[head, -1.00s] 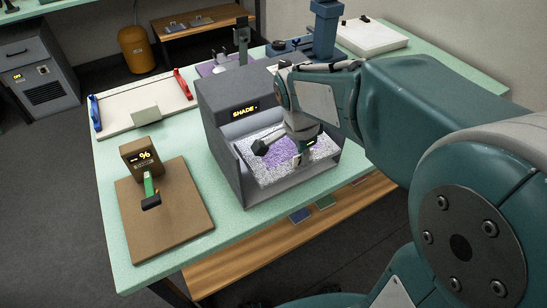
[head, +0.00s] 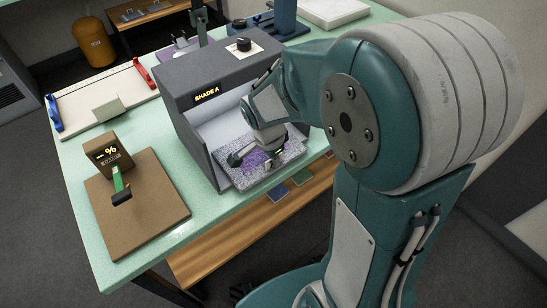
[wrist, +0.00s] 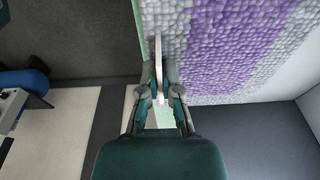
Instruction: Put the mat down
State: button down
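The mat (head: 234,180) is pale grey and tufted, with a purple band. It sits at the open front of the grey light box (head: 207,122), whose display reads "SHADE A". My gripper (head: 272,160) reaches down over it from the right and hides part of it. In the wrist view the mat (wrist: 230,45) spreads out beyond the fingers. My gripper (wrist: 161,88) is closed there on a thin pale strip at the mat's edge. I cannot tell whether the mat touches the box floor.
A brown board (head: 150,213) with a "%" display post (head: 108,152) and green handle stands on the bench's front left. Behind it lies a white tray (head: 85,105) with blue and red ends. Bare green bench shows between board and box. A wooden shelf (head: 215,247) runs below.

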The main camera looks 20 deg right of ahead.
jog(key=c, duration=0.8)
grip_release()
jog(key=shift+a, duration=0.15)
notch_tip(320, 180, up, 12)
jog(key=a, duration=0.2)
jog(key=s+d+r+n+t, duration=0.1)
jog(key=s+r+n+t, duration=0.1)
jog(key=s+n, duration=0.4)
jog(key=s+d+r+n+t+y, duration=0.1)
jog(key=s+r+n+t, duration=0.1)
jog(key=s+n, duration=0.5)
jog(key=shift+s+r+n+t+y, duration=0.3)
jog(key=shift+r+n+t, duration=0.1)
jog(key=shift+n, duration=0.3)
jog(key=shift+w, duration=0.1)
